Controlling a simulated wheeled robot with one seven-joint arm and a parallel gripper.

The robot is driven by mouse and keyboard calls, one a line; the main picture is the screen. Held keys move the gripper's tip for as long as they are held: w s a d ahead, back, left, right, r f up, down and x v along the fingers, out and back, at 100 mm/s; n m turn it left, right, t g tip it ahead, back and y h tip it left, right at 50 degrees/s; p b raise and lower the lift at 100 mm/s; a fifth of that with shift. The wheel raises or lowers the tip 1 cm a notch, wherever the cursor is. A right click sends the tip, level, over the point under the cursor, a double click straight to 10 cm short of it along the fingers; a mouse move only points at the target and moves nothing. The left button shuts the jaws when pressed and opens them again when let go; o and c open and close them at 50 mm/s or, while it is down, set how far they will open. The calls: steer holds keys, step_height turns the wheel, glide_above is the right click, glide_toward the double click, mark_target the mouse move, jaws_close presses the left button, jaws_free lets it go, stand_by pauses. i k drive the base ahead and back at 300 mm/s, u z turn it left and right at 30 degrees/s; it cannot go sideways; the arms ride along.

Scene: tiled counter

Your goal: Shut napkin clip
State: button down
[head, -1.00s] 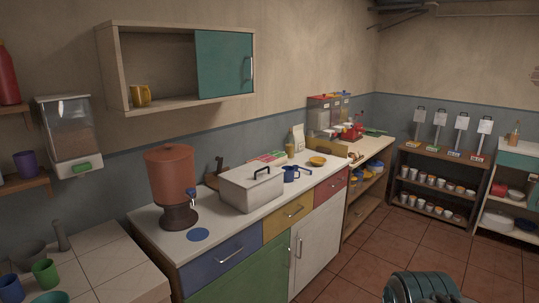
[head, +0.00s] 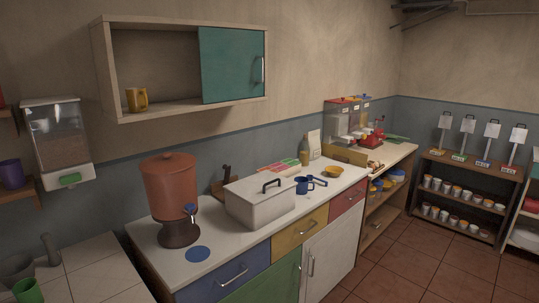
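Nothing in the head view can be made out for certain as a napkin clip. Several upright stands with white sheets, such as the leftmost stand (head: 444,122) and the rightmost stand (head: 518,135), stand on a dark wooden shelf unit (head: 480,168) at the far right. They have small coloured bases. Whether any of them is the napkin clip, or has an open clip, is too small to tell. My gripper is not in view.
A white counter (head: 225,238) runs along the wall with a terracotta dispenser (head: 168,187), a white lidded box (head: 259,202) and a blue cup (head: 301,186). A wall cabinet (head: 108,75) hangs above. The tiled floor (head: 400,265) is clear at lower right.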

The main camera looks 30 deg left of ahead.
mark_target(227, 168)
steer(key=z, duration=0.05)
steer(key=i, duration=1.5)
steer(key=u, duration=0.85)
steer(key=i, duration=0.9)
steer(key=u, duration=1.5)
steer(key=i, duration=0.9)
steer(key=u, duration=0.1)
